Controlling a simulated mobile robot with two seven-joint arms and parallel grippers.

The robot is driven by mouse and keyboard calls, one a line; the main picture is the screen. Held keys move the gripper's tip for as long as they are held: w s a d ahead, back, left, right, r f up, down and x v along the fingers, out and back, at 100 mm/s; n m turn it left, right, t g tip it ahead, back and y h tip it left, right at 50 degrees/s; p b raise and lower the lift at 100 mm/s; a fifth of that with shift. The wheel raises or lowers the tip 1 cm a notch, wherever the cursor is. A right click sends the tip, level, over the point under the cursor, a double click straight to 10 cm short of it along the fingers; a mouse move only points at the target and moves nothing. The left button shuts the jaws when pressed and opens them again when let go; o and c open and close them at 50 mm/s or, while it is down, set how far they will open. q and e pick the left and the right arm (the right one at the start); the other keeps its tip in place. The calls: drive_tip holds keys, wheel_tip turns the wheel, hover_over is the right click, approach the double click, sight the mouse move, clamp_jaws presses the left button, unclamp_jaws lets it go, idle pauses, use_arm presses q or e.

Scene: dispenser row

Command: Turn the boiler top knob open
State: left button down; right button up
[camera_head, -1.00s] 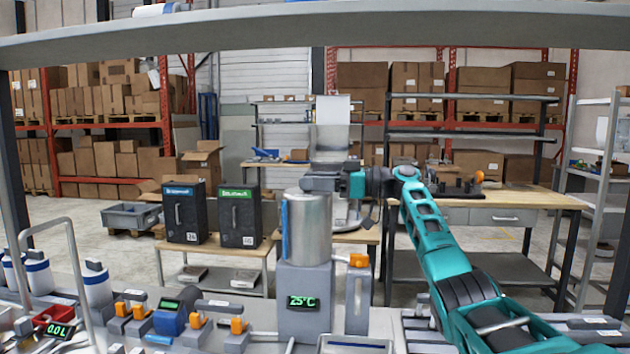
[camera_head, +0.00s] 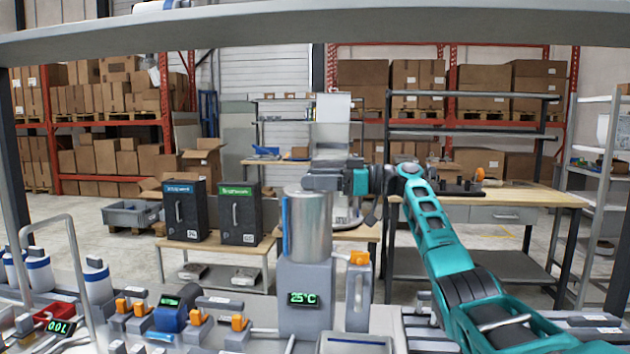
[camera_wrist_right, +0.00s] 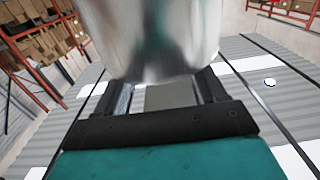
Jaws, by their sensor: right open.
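The boiler (camera_head: 308,232) is a silver cylinder on a grey base with a green 25°C display, in the middle of the head view. A grey post with an orange knob (camera_head: 358,258) stands at its right side. No separate knob shows clearly on the boiler's top, where my gripper covers the view. My right gripper (camera_head: 312,180) is open, at the boiler's top rim in the head view; I cannot tell whether it touches. In the right wrist view a blurred silver cylinder (camera_wrist_right: 150,40) fills the space just beyond the parted fingers. My left gripper is out of view.
Several orange-knobbed taps (camera_head: 133,307) and white bottles (camera_head: 95,281) stand at the left of the counter. A grey shelf beam (camera_head: 400,25) crosses above. A rectangular tray (camera_head: 355,343) lies in front of the boiler's right side.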

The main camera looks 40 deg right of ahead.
drive_tip(key=b+v, duration=0.2)
drive_tip(key=v, duration=1)
drive_tip(key=shift+s, duration=0.2)
